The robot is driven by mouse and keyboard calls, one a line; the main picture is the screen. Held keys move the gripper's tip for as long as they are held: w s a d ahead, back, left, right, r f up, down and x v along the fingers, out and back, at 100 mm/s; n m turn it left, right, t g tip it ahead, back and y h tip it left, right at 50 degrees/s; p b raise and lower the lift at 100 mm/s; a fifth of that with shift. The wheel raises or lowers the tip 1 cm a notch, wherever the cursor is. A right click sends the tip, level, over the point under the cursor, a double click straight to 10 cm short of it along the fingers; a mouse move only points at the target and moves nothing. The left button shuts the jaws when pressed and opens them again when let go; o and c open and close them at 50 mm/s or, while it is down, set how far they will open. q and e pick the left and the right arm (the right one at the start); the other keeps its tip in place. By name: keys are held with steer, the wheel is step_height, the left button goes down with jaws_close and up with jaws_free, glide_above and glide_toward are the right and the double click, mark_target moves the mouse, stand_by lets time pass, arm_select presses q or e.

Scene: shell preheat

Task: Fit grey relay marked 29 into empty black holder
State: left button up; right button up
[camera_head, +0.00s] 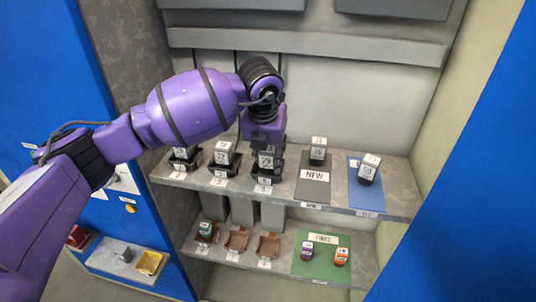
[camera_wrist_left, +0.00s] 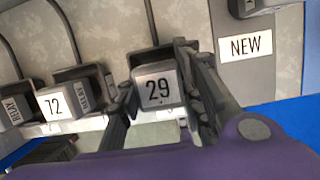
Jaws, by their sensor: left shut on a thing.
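The grey relay marked 29 (camera_head: 266,161) is at the third black holder (camera_head: 263,177) on the upper shelf; I cannot tell whether it is fully seated. It faces the camera in the left wrist view (camera_wrist_left: 157,88). My left gripper (camera_head: 267,146) comes from above and is shut on this relay. Its fingers lie on both sides of the relay in the left wrist view (camera_wrist_left: 160,105). The holder's lower part is partly hidden there. My right gripper is not in view.
Relay 72 (camera_head: 222,153) and another relay (camera_head: 183,154) stand in black holders to the left. A grey NEW mat (camera_head: 314,189) and a blue mat (camera_head: 366,200) each bear a relay to the right. Brown holders (camera_head: 237,241) and a green mat (camera_head: 320,264) occupy the lower shelf.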

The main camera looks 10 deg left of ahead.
arm_select(q)
steer(key=shift+f, duration=0.35)
steer(key=o, duration=1.2)
steer(key=shift+r, duration=0.25)
steer(key=v, duration=1.2)
steer(key=shift+r, duration=0.1)
steer(key=shift+s, duration=0.1)
